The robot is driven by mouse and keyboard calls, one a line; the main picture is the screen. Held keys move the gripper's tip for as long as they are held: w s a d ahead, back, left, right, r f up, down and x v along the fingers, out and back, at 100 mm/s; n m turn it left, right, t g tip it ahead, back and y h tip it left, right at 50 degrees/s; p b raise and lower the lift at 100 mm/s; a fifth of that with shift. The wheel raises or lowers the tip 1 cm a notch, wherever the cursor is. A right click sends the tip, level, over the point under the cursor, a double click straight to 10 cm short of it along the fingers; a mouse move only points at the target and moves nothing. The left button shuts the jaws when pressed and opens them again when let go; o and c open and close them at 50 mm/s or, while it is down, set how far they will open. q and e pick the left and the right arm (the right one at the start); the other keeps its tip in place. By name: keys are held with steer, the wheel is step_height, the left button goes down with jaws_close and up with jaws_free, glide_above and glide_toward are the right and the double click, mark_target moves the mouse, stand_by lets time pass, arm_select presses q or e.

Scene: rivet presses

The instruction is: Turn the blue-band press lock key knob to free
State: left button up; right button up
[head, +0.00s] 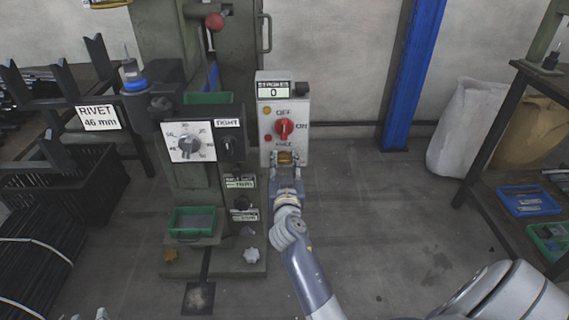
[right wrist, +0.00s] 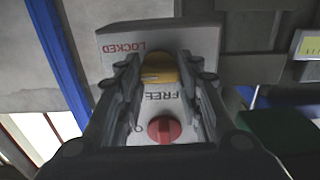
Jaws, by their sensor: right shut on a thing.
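The grey control box (head: 301,104) of the press stands upright in the middle of the head view. Its yellow lock key knob (right wrist: 158,70) sits low on the face, between a LOCKED label and a FREE label in the right wrist view. Which label the knob points to is unclear. My right gripper (head: 286,157) is shut on this knob, one finger on each side. A red selector knob (head: 284,127) sits just above it on the box and also shows in the right wrist view (right wrist: 164,129). My left gripper shows only as small grey tips at the bottom left edge.
The press's dial panel (head: 189,142) and green tray (head: 193,222) stand left of my right arm. A rack (head: 60,165) is far left. A blue post (head: 412,75), pale sack (head: 468,125) and shelf are right. The floor between is clear.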

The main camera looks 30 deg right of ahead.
steer(key=shift+n, duration=1)
steer(key=n, duration=0.2)
steer(key=shift+n, duration=0.4)
steer(key=shift+a+n, duration=0.1)
steer(key=shift+n, duration=0.8)
steer(key=shift+w+n, duration=0.1)
steer(key=shift+n, duration=0.8)
steer(key=shift+n+p, duration=0.35)
steer(key=shift+n, duration=0.55)
steer(key=n+p, duration=0.1)
steer(key=n, duration=0.5)
steer(key=shift+a, duration=0.1)
arm_select(q)
steer(key=s+a+f+g+y, duration=0.2)
steer(key=s+a+f+g, duration=0.1)
steer(key=s+f+g, duration=0.3)
steer(key=shift+s+a+f+g+p, duration=0.35)
steer(key=shift+s+f+p, duration=0.1)
steer(key=shift+s+f, duration=1.05)
arm_select(e)
steer(key=shift+f+n, duration=0.1)
steer(key=shift+n, duration=0.8)
arm_select(q)
steer(key=shift+s+r, duration=0.15)
